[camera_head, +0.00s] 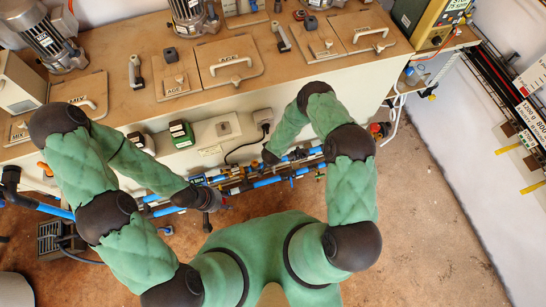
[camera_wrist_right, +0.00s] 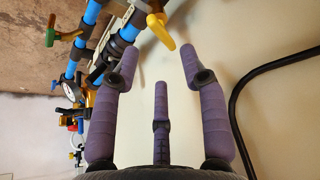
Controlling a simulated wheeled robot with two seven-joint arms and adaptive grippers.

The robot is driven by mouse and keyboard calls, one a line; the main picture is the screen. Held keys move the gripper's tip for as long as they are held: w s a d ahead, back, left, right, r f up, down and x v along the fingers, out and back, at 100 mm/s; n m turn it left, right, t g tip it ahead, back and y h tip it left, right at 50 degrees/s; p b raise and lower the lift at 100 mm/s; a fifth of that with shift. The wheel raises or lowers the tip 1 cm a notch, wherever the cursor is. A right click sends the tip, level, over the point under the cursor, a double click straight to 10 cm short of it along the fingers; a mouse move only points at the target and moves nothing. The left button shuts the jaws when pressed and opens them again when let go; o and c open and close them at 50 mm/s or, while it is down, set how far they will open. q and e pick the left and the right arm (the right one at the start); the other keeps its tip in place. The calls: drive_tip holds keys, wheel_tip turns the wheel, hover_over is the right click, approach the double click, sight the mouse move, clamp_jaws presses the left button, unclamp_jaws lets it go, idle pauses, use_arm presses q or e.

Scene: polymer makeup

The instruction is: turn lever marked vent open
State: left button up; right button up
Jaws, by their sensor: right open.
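No label reading vent can be made out in either view, so I cannot tell which lever is the vent lever. In the right wrist view a yellow lever (camera_wrist_right: 160,30) sits on the blue piping (camera_wrist_right: 128,22), just beyond my fingers. A green lever (camera_wrist_right: 64,37) is further left. My right gripper (camera_wrist_right: 160,68) has its three purple fingers spread and empty, apart from the yellow lever. In the head view its dark wrist is at the pipes below the bench front, fingers hidden. My left gripper (camera_head: 209,199) is by the pipes further left; its finger state is unclear.
A wooden bench top (camera_head: 130,110) carries lidded hatches and motors above the pipes. A black cable (camera_wrist_right: 240,95) curves at the right of the wrist view. The brown floor (camera_head: 430,220) at right is clear.

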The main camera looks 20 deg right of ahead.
drive_tip(key=b+x, duration=0.2)
drive_tip(key=x, duration=0.5)
drive_tip(key=shift+f, duration=0.15)
clamp_jaws()
